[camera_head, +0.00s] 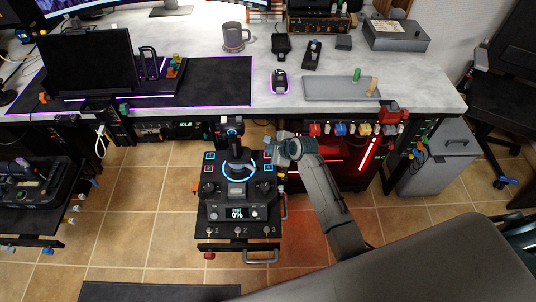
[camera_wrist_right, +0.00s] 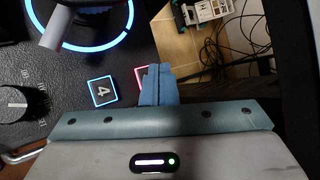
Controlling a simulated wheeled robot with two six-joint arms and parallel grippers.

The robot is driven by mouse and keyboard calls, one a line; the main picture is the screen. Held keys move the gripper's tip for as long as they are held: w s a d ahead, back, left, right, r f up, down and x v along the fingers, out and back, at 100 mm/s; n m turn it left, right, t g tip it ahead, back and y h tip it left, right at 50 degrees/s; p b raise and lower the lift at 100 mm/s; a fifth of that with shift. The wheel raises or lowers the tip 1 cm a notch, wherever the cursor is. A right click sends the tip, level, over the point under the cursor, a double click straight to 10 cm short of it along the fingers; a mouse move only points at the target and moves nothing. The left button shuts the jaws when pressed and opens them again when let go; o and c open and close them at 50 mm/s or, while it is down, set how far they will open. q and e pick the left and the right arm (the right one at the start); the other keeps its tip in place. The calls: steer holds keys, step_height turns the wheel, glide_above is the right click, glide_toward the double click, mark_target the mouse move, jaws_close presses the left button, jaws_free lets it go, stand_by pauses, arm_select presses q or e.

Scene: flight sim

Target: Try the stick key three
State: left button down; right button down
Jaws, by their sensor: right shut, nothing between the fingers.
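The stick base (camera_head: 235,192) is a black panel on a stand, with an upright flight stick (camera_head: 234,140) inside a glowing blue ring. Square outlined keys lie on both sides of the ring. My right gripper (camera_head: 272,149) is at the panel's upper right, by the right-hand keys. In the right wrist view its teal fingers (camera_wrist_right: 157,82) are shut with nothing between them. They partly cover a pink-outlined key (camera_wrist_right: 140,76) whose number is hidden. I cannot tell whether they touch it. Beside it is a blue-outlined key marked 4 (camera_wrist_right: 102,91). My left gripper is not in view.
Switches (camera_head: 240,232) labelled 1, 2 and 3 line the panel's front, below a display (camera_head: 236,213) reading 0%. The grey desk (camera_head: 345,92) stands behind, with coloured items hanging from its edge. Tiled floor (camera_head: 130,235) is clear to the left. Cables (camera_wrist_right: 240,45) show in the wrist view.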

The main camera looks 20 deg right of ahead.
steer(key=shift+f, duration=0.1)
stand_by(0.6)
steer(key=shift+f, duration=0.25)
steer(key=shift+f, duration=0.5)
stand_by(0.8)
steer(key=shift+r+p, duration=0.9)
steer(key=shift+p, duration=0.55)
step_height(320, 180, up, 5)
steer(key=p, duration=0.6)
